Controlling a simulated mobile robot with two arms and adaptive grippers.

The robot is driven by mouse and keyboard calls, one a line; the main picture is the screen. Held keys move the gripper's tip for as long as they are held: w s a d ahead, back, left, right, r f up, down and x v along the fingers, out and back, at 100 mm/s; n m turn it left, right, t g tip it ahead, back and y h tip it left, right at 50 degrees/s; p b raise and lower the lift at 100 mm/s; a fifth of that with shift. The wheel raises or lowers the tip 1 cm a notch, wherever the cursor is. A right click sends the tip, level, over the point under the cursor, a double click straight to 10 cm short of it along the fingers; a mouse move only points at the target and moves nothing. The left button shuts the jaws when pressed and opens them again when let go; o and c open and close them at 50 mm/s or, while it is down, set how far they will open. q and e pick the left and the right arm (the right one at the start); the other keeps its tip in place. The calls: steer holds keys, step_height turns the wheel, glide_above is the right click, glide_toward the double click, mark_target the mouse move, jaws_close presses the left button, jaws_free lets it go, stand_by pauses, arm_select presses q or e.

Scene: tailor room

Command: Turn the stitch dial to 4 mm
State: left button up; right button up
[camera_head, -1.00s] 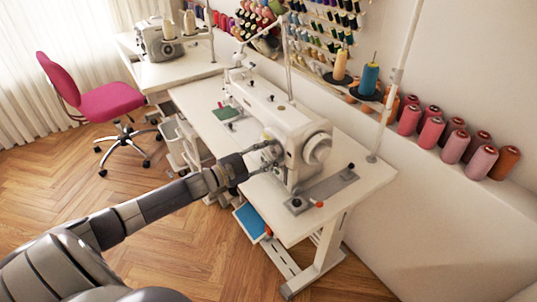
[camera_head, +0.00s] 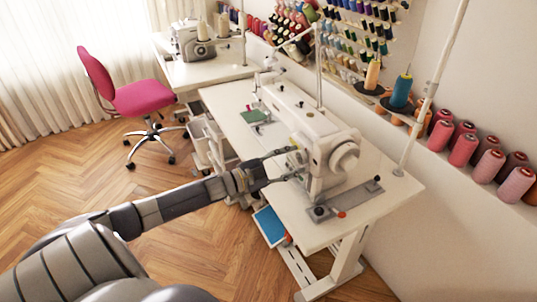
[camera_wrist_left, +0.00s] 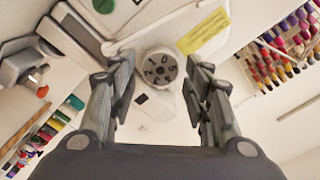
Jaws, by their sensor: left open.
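The white sewing machine (camera_head: 322,124) stands on its white table (camera_head: 230,100). I cannot tell which number is set. My left gripper (camera_head: 299,162) is open in front of the machine's end. In the left wrist view its fingers (camera_wrist_left: 160,80) stand on either side of the dial, with gaps visible between them and it. My right gripper is out of view.
A handwheel (camera_head: 345,158) sits on the machine's right end, near a grey plate (camera_head: 345,199) on the table. A thread stand pole (camera_head: 428,95) rises behind. A pink chair (camera_head: 143,97) and second machine (camera_head: 190,42) stand at left. The floor in front is clear.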

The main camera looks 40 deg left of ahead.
arm_select(q)
steer(key=v, duration=1)
steer(key=shift+s, duration=0.2)
steer(key=shift+a, duration=0.1)
